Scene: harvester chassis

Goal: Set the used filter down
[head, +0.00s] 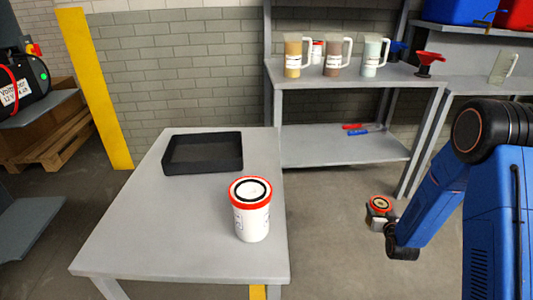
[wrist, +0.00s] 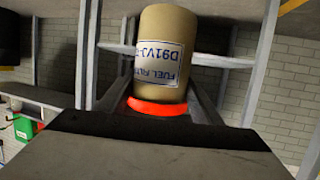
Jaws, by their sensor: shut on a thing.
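The used filter (head: 380,204) is held by my gripper (head: 379,224) to the right of the grey table, apart from it. In the head view its red-rimmed end faces up. In the wrist view the filter (wrist: 165,30) has a tan body, a white label reading "FUEL FILTER" upside down, and a red ring near the gripper. My gripper is shut on it; the exact finger contact is partly hidden. A second filter (head: 252,222), white with a red rim, stands upright on the table near its right edge. A black, shallow, empty tray (head: 203,167) lies at the table's back.
The grey table (head: 150,235) has bare room at its front and left. A shelf (head: 345,150) behind holds several jugs (head: 293,58), a red funnel (head: 429,62) and red and blue tools (head: 362,129). A yellow post (head: 95,90) stands at the left.

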